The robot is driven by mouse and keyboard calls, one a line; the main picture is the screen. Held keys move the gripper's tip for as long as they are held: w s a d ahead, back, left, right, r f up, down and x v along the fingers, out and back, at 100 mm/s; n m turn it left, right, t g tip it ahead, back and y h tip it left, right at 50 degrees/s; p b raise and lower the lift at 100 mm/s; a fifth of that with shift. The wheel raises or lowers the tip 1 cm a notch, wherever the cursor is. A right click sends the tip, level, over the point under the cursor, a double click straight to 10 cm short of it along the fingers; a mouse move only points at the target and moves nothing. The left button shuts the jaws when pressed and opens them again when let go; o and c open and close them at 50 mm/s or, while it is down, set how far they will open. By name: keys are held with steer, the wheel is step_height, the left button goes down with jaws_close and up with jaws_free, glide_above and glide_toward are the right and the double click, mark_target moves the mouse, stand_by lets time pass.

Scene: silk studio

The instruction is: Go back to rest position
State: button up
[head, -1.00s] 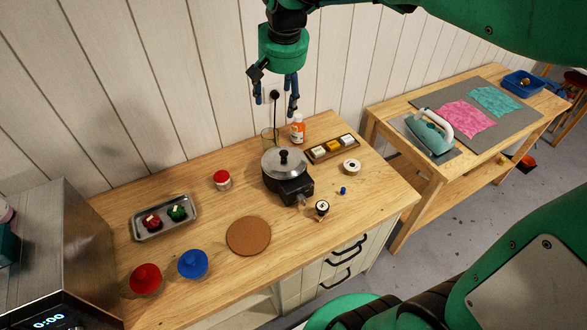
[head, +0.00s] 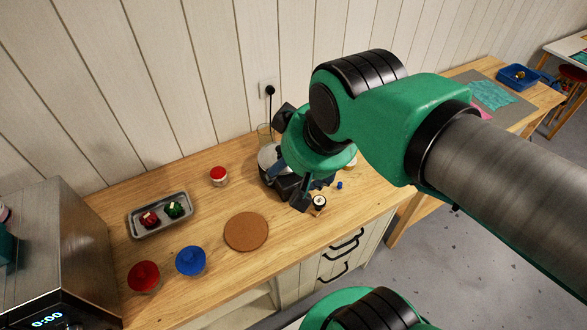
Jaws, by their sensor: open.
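My gripper (head: 287,187) is in the head view, right of the middle of the wooden worktop, with its dark fingers pointing down. Its fingers are spread and I see nothing held between them. It is in front of the pot (head: 267,158) on the small dark burner, and hides most of both. I cannot tell how high the fingers are above the burner. My arm reaches in from the right and covers the back right of the worktop.
On the worktop (head: 222,288) are a cork mat (head: 246,231), red bowl (head: 144,276), blue bowl (head: 190,260), metal tray (head: 160,215) with red and green items, red-lidded jar (head: 219,175) and small dark-topped spool (head: 319,202). A metal appliance (head: 60,245) stands left. A second table is right.

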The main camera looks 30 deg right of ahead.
steer(key=shift+s+a+f, duration=0.1)
steer(key=shift+s+f, duration=0.15)
steer(key=shift+s, duration=0.2)
step_height(320, 180, down, 4)
steer(key=b, duration=0.4)
